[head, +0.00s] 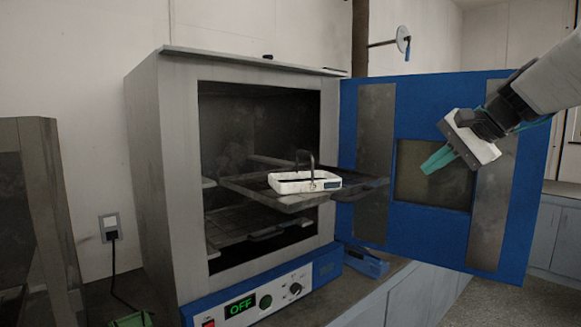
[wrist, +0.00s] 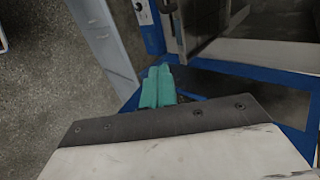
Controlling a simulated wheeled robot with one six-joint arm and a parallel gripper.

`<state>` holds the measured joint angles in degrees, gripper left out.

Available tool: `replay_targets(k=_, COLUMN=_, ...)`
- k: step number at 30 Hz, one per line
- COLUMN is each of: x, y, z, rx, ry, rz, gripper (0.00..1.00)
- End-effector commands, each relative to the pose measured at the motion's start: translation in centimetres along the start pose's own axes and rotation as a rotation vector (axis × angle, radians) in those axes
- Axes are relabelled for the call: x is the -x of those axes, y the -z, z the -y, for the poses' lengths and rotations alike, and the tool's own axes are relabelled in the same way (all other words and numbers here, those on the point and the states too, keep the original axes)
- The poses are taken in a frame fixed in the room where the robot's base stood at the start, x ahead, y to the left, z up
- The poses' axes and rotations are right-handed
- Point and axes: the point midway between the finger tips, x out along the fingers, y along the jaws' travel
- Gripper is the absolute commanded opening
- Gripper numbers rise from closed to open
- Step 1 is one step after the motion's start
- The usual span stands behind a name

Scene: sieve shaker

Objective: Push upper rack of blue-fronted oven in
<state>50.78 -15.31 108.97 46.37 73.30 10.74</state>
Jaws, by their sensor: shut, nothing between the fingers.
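The blue-fronted oven (head: 160,170) stands on the bench with its blue door (head: 520,190) swung wide open to the right. Its upper rack (head: 250,187) sticks out through the opening, past the front frame. A white tray with a dark handle (head: 306,183) sits on that rack. My gripper (head: 430,168) is in front of the open door, to the right of the rack and apart from it. Its green fingers are shut and empty; they also show in the wrist view (wrist: 157,85). In the wrist view the rack cannot be made out clearly.
A lower rack (head: 235,228) lies inside the oven. The control panel (head: 265,300) shows OFF. A blue object (head: 365,262) lies on the bench beneath the door. The open door fills the space behind my gripper. Another grey unit (head: 35,210) stands at the left.

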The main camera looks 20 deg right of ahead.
Motion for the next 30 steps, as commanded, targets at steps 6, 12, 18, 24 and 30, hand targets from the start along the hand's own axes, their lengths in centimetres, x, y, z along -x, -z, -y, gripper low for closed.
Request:
replay_targets(k=6, x=-4.7, y=-0.2, z=-0.1, rx=0.002, ry=-0.004, rz=0.008, gripper=0.00)
replay_targets(k=12, x=-8.8, y=-0.2, z=-0.1, rx=0.002, ry=-0.004, rz=0.007, gripper=0.00)
replay_targets(k=18, x=-10.8, y=-0.2, z=2.0, rx=0.004, ry=-0.003, rz=0.004, gripper=0.00)
replay_targets(k=24, x=-11.6, y=-0.2, z=2.6, rx=0.002, ry=-0.003, rz=0.003, gripper=0.00)
replay_targets(k=30, x=-11.5, y=-0.1, z=2.6, rx=0.002, ry=-0.003, rz=0.002, gripper=0.00)
